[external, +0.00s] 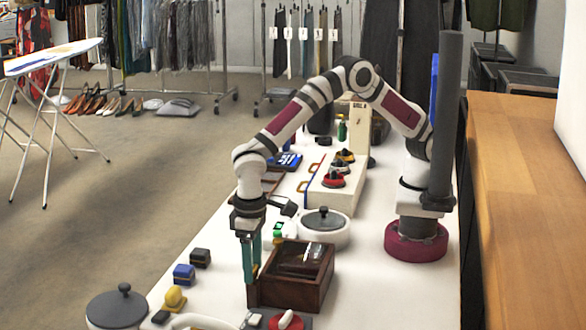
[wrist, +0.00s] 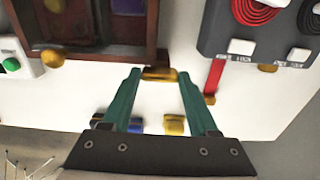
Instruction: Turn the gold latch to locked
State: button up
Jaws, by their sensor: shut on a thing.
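The gold latch (wrist: 160,74) is on the front edge of a dark brown wooden box (wrist: 110,50) in the wrist view. My gripper (wrist: 158,80) has its two teal fingers on either side of the latch and is shut on it. In the external view the box (external: 290,292) stands on the white table, and my gripper (external: 249,277) points down at its left side. A small bit of gold (external: 255,271) shows beside the fingers there. The fingers hide part of the latch, so I cannot tell its exact angle.
A grey panel (wrist: 245,45) with red coils and a red strap (wrist: 215,75) lie right of the box in the wrist view. A white device with a green button (wrist: 12,64) is left. A blue box (external: 184,274) and yellow object (external: 174,299) stand near my gripper. A lidded pot (external: 322,228) stands behind.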

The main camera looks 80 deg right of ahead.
jog(key=shift+s, duration=0.1)
jog(key=o, duration=1.4)
jog(key=shift+r, duration=0.1)
notch_tip(320, 180, up, 16)
jog(key=shift+f, duration=0.2)
